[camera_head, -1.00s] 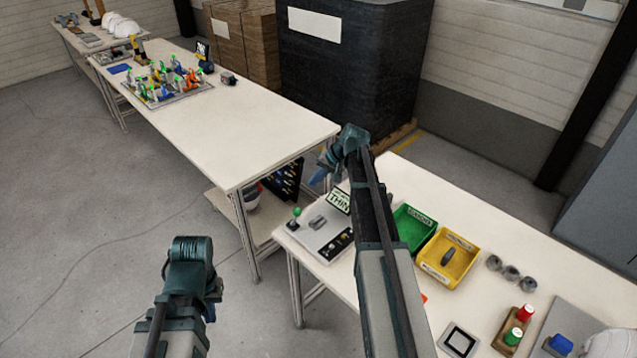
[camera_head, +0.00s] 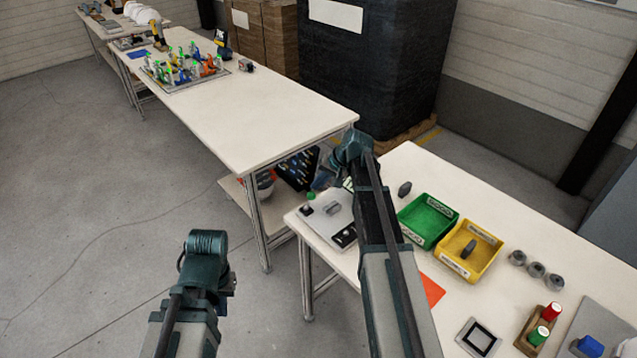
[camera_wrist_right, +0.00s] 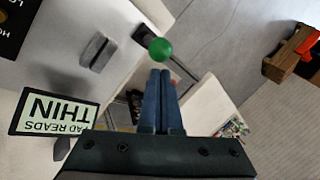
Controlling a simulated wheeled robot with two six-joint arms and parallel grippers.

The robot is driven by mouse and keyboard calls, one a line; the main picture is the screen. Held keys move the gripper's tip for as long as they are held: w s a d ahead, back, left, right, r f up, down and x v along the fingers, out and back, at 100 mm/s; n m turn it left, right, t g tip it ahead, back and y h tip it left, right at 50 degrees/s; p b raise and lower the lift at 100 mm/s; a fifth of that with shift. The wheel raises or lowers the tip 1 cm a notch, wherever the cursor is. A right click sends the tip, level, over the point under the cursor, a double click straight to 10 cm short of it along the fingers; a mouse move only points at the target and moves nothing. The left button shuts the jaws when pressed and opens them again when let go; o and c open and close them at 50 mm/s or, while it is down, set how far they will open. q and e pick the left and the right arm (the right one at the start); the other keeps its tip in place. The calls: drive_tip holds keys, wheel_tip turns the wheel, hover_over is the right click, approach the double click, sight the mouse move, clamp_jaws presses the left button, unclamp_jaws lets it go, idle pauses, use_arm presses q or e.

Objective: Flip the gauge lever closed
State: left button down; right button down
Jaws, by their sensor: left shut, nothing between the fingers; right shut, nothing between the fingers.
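The gauge (camera_head: 325,228) is a pale plate at the near left corner of the right-hand table. Its lever has a green ball knob (camera_head: 309,196), which also shows in the right wrist view (camera_wrist_right: 160,49). My right gripper (camera_head: 317,184) is shut and empty close to the knob; in the wrist view its blue fingertips (camera_wrist_right: 161,72) point at the knob, with contact unclear. A grey block (camera_head: 332,208) sits on the plate. A sign (camera_wrist_right: 54,113) ending in "READS THIN" stands beside it. My left gripper (camera_head: 226,284) is low at the left, mostly hidden by its wrist, and away from the table.
A green bin (camera_head: 427,240) and a yellow bin (camera_head: 492,262) stand right of my right arm. A grey piece (camera_head: 404,188) lies behind the green bin. Another white table (camera_head: 250,120) stands beyond, across a gap. Open floor (camera_head: 90,200) lies at the left.

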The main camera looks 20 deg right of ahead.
drive_tip(key=shift+s+d+f+b, duration=0.2)
drive_tip(key=shift+s, duration=0.3)
drive_tip(key=shift+s+d+f+b, duration=0.15)
drive_tip(key=shift+s+d, duration=0.05)
drive_tip(key=shift+s, duration=0.3)
drive_tip(key=shift+w, duration=0.1)
drive_tip(key=shift+w+a+r, duration=0.15)
drive_tip(key=shift+w+a, duration=0.15)
drive_tip(key=shift+w, duration=0.35)
